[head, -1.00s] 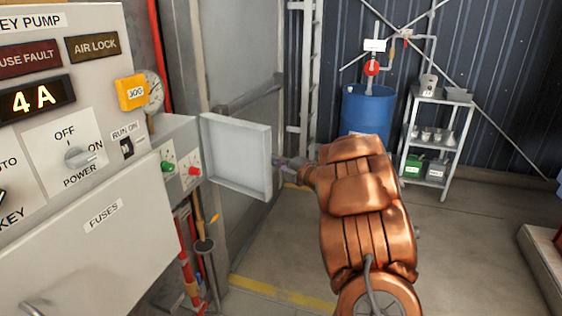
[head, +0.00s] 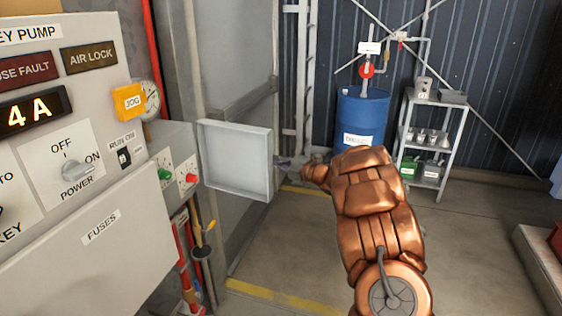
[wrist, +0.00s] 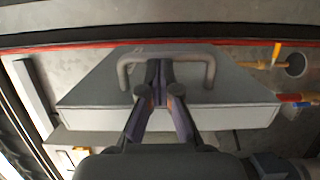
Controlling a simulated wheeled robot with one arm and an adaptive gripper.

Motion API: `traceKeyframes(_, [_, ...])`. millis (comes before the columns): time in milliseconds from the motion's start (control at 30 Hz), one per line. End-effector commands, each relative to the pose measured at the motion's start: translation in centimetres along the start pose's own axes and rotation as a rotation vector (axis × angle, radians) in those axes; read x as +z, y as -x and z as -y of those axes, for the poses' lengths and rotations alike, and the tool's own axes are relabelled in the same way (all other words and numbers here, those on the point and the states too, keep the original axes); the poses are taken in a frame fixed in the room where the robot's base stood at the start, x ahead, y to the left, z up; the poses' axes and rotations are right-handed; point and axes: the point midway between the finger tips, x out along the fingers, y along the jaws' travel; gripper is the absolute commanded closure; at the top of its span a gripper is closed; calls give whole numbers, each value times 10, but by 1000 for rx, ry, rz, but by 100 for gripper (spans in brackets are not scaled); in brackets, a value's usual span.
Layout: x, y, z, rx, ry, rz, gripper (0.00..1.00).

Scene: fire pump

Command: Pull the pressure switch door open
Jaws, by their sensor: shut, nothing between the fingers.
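The pressure switch door (head: 236,160) is a shallow grey panel with a raised rim. It stands swung out from the small grey box with a green and a red button (head: 187,178), its inner face toward the head camera. In the wrist view the door (wrist: 100,90) shows its outer face with a U-shaped metal handle (wrist: 210,70). My gripper (wrist: 160,75) has its fingers together within the handle's span, with nothing pinched between them. In the head view my gripper (head: 283,162) is at the door's right edge, partly hidden behind it.
The pump control panel (head: 55,130) fills the left side. A yellow JOG button box (head: 129,101) and a gauge (head: 151,97) sit above the box. A blue barrel (head: 361,112) and a grey shelf (head: 432,130) stand at the back. The floor (head: 290,250) below the door is clear.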

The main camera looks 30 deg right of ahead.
Motion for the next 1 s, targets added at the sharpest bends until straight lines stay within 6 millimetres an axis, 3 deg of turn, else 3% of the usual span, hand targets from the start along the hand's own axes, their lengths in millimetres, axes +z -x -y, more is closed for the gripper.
traceKeyframes(1000, [40, -38, 4, 1, -5, -172, 100])
